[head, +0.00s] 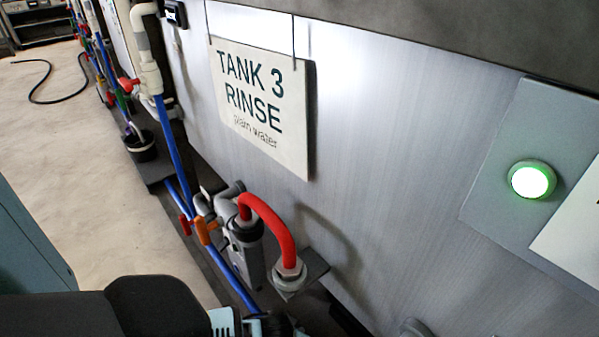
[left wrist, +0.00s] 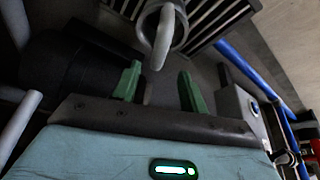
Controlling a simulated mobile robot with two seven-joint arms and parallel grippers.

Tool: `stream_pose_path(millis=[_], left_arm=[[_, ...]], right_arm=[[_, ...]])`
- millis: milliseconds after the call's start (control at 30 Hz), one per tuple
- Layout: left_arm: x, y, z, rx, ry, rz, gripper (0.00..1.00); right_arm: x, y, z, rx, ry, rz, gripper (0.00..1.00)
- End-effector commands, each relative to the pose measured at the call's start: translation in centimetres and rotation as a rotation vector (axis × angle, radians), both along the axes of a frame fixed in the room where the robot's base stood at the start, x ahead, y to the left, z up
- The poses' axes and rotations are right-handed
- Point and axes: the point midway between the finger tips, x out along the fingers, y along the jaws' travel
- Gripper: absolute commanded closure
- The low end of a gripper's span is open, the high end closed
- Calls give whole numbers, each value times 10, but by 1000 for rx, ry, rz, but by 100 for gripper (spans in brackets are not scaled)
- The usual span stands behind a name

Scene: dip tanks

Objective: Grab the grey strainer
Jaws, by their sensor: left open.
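In the left wrist view, my left gripper (left wrist: 160,86) is open, with its two green fingers apart and nothing between their tips. A grey round fitting (left wrist: 180,40) with a pale curved tube (left wrist: 163,42) lies just beyond the fingers, near the top edge. It may be the grey strainer, but I cannot tell for sure. In the head view, a grey cylindrical body (head: 247,262) stands low beside the tank, with a red hose (head: 281,232) arching from its top to a grey fitting (head: 290,274). My left arm enters at the bottom left; its fingers are not clear there. My right gripper is not in view.
Blue pipes (head: 172,150) with red and orange valve handles (head: 206,230) run along the tank's foot. The Tank 3 rinse sign (head: 262,105) hangs on the metal tank wall (head: 400,130). A black bucket (head: 141,147) stands further back. The pale floor (head: 70,150) at left is mostly clear.

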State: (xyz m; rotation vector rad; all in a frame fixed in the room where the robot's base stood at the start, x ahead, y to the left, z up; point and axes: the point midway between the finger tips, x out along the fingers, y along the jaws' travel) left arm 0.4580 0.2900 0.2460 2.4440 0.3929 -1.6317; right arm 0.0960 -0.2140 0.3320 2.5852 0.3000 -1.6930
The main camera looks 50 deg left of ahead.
Motion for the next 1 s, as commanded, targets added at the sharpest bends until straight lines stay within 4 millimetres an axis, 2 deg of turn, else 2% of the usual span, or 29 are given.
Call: stream_pose_path(millis=[200, 467, 800, 1000], left_arm=[[7, 2, -23, 1, 2, 1, 57], [9, 3, -26, 1, 0, 0, 57], [15, 3, -66, 1, 3, 0, 57], [20, 4, -74, 0, 0, 0, 57]], right_arm=[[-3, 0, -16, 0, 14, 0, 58], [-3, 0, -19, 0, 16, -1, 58], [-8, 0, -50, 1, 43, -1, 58], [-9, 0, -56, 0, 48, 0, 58]])
